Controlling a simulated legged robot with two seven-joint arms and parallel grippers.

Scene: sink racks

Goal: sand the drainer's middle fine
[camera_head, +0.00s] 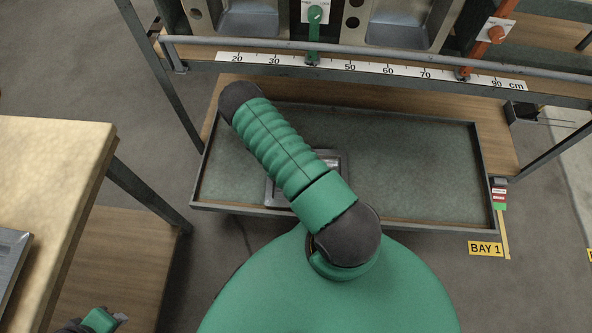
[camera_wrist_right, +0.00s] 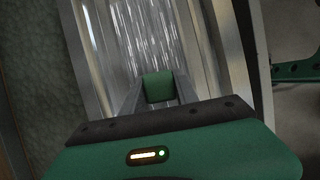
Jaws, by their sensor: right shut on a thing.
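The drainer (camera_head: 276,192) is a grey metal piece in a dark tray (camera_head: 400,160); one of my arms hides most of it in the head view. In the right wrist view the drainer (camera_wrist_right: 150,40) fills the upper middle, with bright streaks between raised metal edges. My right gripper (camera_wrist_right: 158,92) is shut on a small green block (camera_wrist_right: 158,87) in front of the drainer; I cannot tell whether the block touches it. The right gripper is hidden in the head view. My left gripper (camera_head: 118,321) is partly seen at the bottom left; its jaws are unclear.
A pale bench (camera_head: 60,160) stands at left with a metal piece (camera_head: 12,262). The tray's right part is clear.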

